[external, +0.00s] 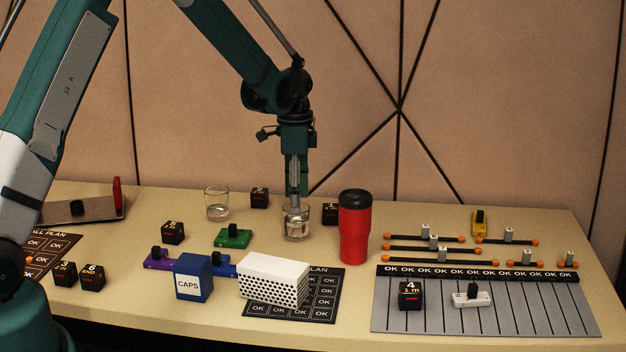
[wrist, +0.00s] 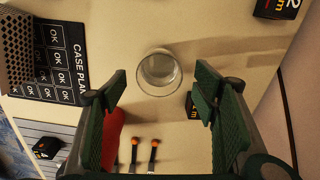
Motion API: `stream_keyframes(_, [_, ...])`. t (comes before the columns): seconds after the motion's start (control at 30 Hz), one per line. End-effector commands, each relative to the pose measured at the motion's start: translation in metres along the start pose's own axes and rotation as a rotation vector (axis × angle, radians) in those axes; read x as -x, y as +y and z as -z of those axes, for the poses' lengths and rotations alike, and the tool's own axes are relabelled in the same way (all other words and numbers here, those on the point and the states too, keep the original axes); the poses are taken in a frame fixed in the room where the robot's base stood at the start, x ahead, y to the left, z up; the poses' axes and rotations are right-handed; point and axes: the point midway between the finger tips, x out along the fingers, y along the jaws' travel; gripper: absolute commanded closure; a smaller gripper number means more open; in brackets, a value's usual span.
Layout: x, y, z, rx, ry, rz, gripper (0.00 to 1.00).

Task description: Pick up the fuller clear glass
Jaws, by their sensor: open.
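One clear glass (external: 296,225) stands upright on the table behind the red tumbler, with some clear liquid low in it. My gripper (external: 294,203) points down at this glass, its fingers overlapping the rim in the external view. In the wrist view the glass (wrist: 160,73) lies between the open fingertips (wrist: 160,84), with a gap on both sides and nothing gripped. A second clear glass (external: 217,204) stands to the left in the external view, also with liquid near its bottom. I cannot tell clearly which is fuller.
A red tumbler (external: 355,230) with a black lid stands close at the right. Dark cubes (external: 330,214) (external: 259,197) sit near the glasses. A white perforated box (external: 273,279), blue CAPS box (external: 193,278) and green block (external: 233,237) are in front.

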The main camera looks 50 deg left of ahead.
Motion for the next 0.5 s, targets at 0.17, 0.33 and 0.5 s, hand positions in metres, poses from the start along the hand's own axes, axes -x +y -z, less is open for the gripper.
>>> stream_keyframes(0.17, [-0.0094, 0.0003, -0.0001, 0.000, 0.000, 0.000, 0.40])
stream_keyframes(0.33, [-0.0093, 0.0003, -0.0001, 0.000, 0.000, 0.000, 0.40])
stream_keyframes(0.5, [-0.0109, 0.0003, -0.0001, 0.000, 0.000, 0.000, 0.40])
